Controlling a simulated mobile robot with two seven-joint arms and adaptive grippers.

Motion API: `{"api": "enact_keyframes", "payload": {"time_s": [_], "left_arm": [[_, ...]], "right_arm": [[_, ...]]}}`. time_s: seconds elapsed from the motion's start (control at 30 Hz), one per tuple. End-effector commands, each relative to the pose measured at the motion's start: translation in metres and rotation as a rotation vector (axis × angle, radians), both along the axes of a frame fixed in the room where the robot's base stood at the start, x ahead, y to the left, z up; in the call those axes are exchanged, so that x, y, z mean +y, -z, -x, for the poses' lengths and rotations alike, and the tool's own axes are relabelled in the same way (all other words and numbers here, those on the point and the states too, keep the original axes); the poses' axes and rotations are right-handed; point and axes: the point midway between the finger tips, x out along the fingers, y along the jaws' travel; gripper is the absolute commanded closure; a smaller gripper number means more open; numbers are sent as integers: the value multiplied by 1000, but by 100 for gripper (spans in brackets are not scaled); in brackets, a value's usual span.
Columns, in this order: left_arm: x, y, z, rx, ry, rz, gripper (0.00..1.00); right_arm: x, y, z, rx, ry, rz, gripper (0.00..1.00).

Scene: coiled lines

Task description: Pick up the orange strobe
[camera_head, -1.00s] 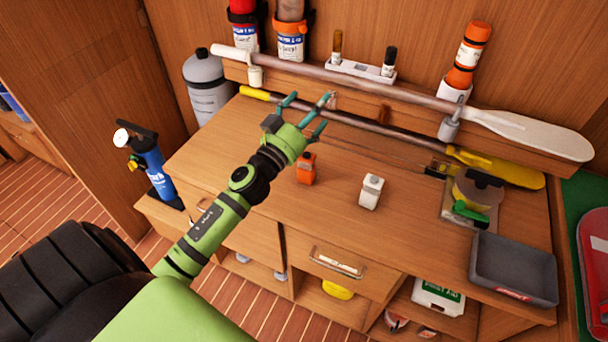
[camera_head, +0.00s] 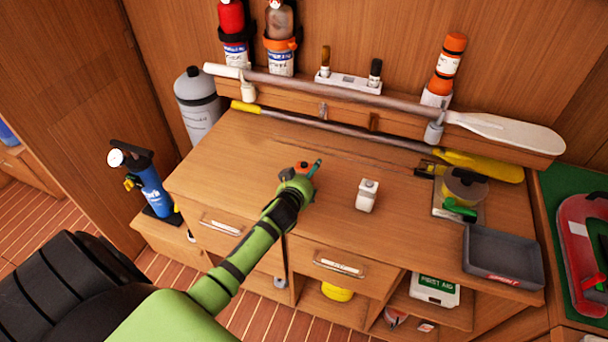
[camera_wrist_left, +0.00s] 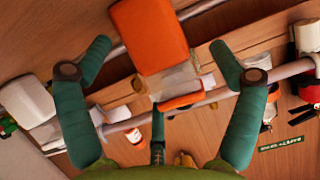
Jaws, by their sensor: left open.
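The orange strobe (camera_head: 302,166) stands on the wooden worktop in the head view, mostly hidden behind my left gripper (camera_head: 300,173). In the left wrist view the strobe (camera_wrist_left: 150,35) shows large, an orange block with a pale clear part below it in the picture. It lies between the spread teal fingers of my left gripper (camera_wrist_left: 160,50), with a gap on both sides. The left gripper is open and holds nothing; I see no finger touching the strobe. My right gripper is in neither view.
A white unit (camera_head: 367,195) stands to the right of the strobe. A yellow-ended pole (camera_head: 340,129) and a white-bladed paddle (camera_head: 500,131) run along the back. A grey tray (camera_head: 503,258) is at the right. The worktop around the strobe is clear.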

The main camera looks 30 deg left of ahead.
Motion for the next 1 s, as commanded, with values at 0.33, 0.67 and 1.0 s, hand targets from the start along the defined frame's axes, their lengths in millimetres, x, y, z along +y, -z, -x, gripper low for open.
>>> {"api": "enact_keyframes", "payload": {"time_s": [0.33,0.67,1.0], "left_arm": [[3,6,-11,0,1,1,8],[3,6,-11,1,1,2,73],[3,4,-11,0,1,1,73]], "right_arm": [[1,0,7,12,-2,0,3],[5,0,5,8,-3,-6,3],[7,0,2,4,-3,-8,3]]}}
